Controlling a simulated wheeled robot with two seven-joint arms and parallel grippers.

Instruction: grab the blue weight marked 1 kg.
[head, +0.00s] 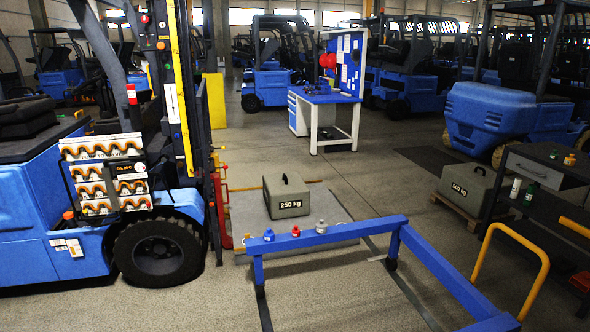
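A small blue weight (269,235) stands upright on the left part of a blue rail (340,231) in the head view. Its marking is too small to read. A small red weight (295,231) and a small grey weight (321,227) stand to its right on the same rail, spaced apart. Neither of my grippers is in view.
A grey 250 kg block (287,196) sits on a floor plate (246,216) behind the rail. A blue forklift (30,235) stands at the left. A 500 kg block (468,188) and a dark cart (548,160) are at the right. A yellow hoop (540,275) rises at the lower right.

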